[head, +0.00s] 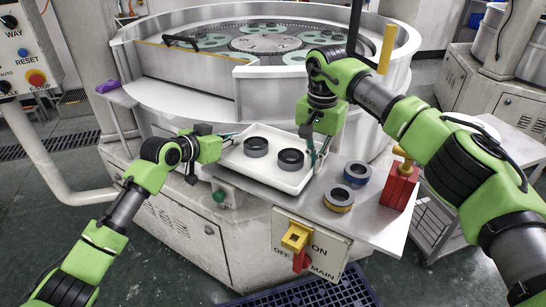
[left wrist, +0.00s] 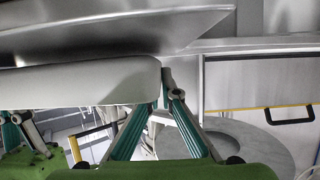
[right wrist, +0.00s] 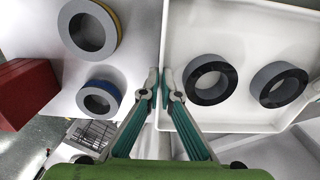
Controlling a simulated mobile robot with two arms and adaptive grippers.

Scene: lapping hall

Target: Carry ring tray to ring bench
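The ring tray (head: 273,177) is white with raised walls and holds two dark rings (head: 256,147) (head: 290,159). It is over the steel shelf at the front of the round machine; I cannot tell if it touches the shelf. My left gripper (head: 231,138) is closed on the tray's left end; in the left wrist view (left wrist: 168,88) one fingertip is partly hidden by the tray. My right gripper (head: 314,160) is closed on the right wall; in the right wrist view (right wrist: 161,84) its fingertips sit either side of that wall. I cannot identify the ring bench.
The steel shelf (head: 375,223) also carries a blue-banded ring (head: 357,173), a yellow-banded ring (head: 339,198) and a red block (head: 401,186) right of the tray. The round lapping machine (head: 180,92) stands behind. A grey side table (head: 515,145) is at the right. Floor shows at left.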

